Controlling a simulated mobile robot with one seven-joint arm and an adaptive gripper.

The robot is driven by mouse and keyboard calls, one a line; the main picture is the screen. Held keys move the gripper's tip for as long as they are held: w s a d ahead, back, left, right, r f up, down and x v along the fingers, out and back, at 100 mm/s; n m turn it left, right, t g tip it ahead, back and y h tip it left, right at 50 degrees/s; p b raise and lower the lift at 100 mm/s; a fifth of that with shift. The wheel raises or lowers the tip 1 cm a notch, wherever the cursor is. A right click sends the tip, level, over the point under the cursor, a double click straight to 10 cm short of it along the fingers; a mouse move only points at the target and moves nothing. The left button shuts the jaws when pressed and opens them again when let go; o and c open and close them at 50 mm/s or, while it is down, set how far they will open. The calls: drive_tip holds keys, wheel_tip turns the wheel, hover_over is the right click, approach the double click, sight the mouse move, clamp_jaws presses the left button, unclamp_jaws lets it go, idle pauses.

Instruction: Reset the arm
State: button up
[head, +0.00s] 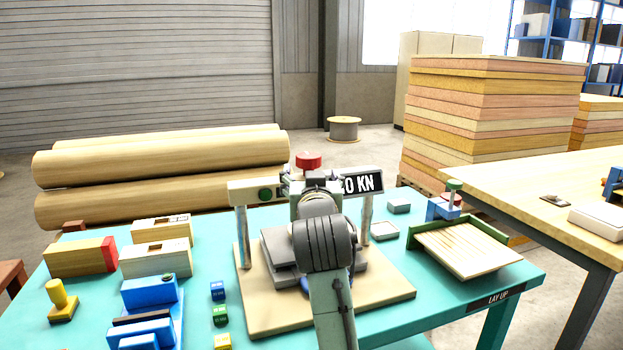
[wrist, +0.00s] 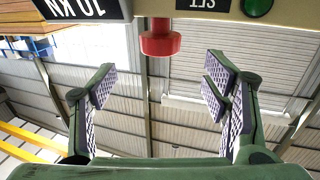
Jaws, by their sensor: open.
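My arm reaches over the teal table (head: 375,335) toward the press. In the wrist view my gripper (wrist: 160,72) is open, its two padded fingers wide apart with nothing between them. A red knob (wrist: 160,40) appears ahead of the fingers, below the press beam, in this upside-down view. In the head view the red knob (head: 309,160) stands on top of the press crossbeam (head: 243,191). My arm covers the middle of the press, and my gripper is mostly hidden behind my wrist there.
Wooden boxes (head: 155,258), blue blocks (head: 149,292) and a yellow knobbed piece (head: 61,300) stand left. Small coloured cubes (head: 220,314) lie near the press base (head: 390,295). A slatted tray (head: 466,248) is right. The press posts (head: 243,240) flank my arm closely.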

drive_tip(key=shift+s, duration=0.2)
drive_tip(key=shift+a, duration=0.1)
